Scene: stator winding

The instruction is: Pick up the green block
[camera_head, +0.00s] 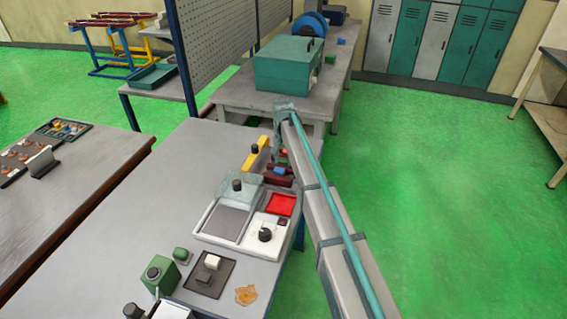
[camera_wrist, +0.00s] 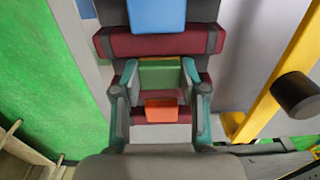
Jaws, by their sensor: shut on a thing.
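The green block (camera_wrist: 160,74) sits between the two teal fingers of my gripper (camera_wrist: 160,78) in the wrist view. My gripper is shut on it, with a finger against each side. The block is over a dark red holder (camera_wrist: 160,42); I cannot tell whether it still touches it.
An orange block (camera_wrist: 161,110) is just below the green one in the wrist view, and a blue block (camera_wrist: 156,14) is above. A yellow part (camera_wrist: 284,80) with a black knob (camera_wrist: 299,95) stands to the right. A white tray (camera_head: 207,222) is nearby; the bench's left side is clear.

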